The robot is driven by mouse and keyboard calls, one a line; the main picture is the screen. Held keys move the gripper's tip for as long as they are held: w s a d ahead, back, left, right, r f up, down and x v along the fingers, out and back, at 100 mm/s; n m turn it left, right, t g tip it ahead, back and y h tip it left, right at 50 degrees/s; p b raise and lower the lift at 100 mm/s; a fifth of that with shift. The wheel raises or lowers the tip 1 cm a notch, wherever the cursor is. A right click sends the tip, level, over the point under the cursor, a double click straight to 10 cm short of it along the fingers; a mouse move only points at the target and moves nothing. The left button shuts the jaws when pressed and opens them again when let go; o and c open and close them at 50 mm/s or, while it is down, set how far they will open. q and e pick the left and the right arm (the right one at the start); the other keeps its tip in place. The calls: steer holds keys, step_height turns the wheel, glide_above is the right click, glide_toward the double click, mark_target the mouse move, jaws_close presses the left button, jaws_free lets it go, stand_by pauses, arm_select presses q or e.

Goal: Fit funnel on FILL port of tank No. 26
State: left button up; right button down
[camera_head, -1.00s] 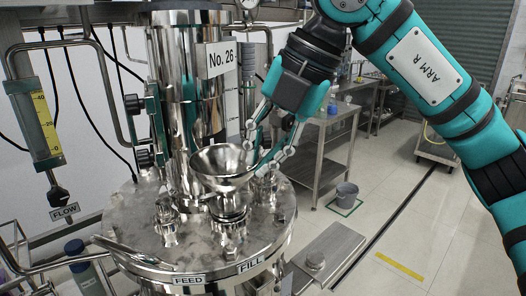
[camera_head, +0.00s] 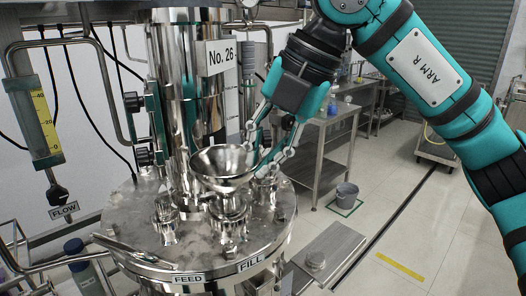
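The funnel (camera_head: 222,166), a shiny steel cone, stands upright with its wide mouth up above the lid of the tank (camera_head: 125,222) marked No. 26. Its lower end meets the steel port (camera_head: 229,206) behind the FILL label (camera_head: 250,263); the spout inside is hidden, so I cannot tell how deep it sits. My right gripper (camera_head: 256,156) is at the funnel's right rim. Its two fingers are spread apart, with no clear grip on the rim. My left gripper is not in view.
The FEED port (camera_head: 165,222) stands left of the funnel, and a tall steel column (camera_head: 188,90) with the No. 26 sign (camera_head: 221,56) rises behind it. A steel table (camera_head: 330,130) and a grey bucket (camera_head: 347,194) are at the right. Open floor lies beyond the tank.

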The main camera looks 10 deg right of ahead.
steer(key=c, duration=1.1)
jaws_free()
step_height(320, 180, up, 8)
steer(key=p, duration=0.6)
